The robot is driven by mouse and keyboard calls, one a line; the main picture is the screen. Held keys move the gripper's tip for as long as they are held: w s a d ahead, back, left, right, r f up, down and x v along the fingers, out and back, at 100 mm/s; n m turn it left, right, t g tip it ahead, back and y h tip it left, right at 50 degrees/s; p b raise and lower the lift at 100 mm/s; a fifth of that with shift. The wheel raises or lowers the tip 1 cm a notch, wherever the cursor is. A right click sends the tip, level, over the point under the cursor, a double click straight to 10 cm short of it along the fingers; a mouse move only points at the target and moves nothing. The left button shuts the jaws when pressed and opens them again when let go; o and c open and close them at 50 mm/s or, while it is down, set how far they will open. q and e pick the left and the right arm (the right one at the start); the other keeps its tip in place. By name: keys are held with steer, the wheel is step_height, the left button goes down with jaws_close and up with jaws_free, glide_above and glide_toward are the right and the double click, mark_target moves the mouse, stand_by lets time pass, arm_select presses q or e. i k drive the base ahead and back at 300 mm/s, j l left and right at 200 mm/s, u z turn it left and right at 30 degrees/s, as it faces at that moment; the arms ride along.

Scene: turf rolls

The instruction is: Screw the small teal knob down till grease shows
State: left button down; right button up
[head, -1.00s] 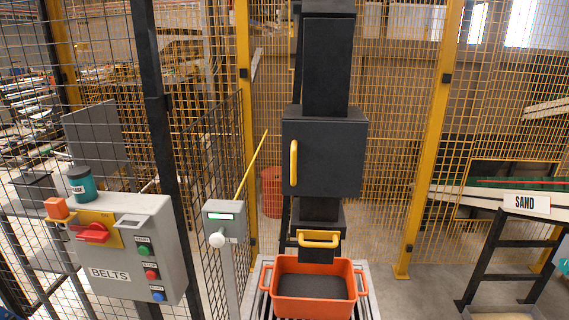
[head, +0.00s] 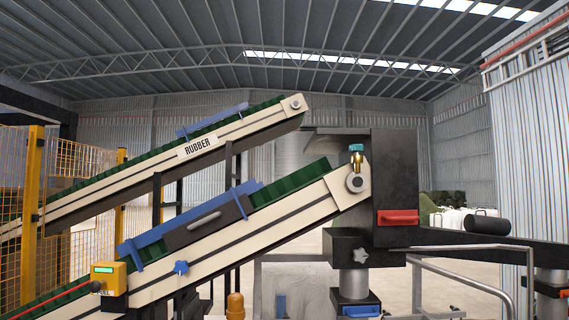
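A small teal knob (head: 356,148) sits on top of a brass fitting (head: 357,162). The fitting stands above the round bearing end (head: 357,182) of the lower conveyor, at its upper right end. No grease shows around it at this distance. Neither of my grippers is in the head view.
The lower conveyor (head: 262,232) slopes up to a dark box (head: 395,180) with a red handle (head: 398,217). A yellow control box (head: 108,278) is at lower left, with yellow mesh fencing (head: 75,190) behind. A grey rail (head: 465,252) is at right.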

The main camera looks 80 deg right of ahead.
mark_target(357, 148)
steer(key=z, duration=3.25)
steer(key=i+l, duration=0.05)
steer(key=l, duration=0.05)
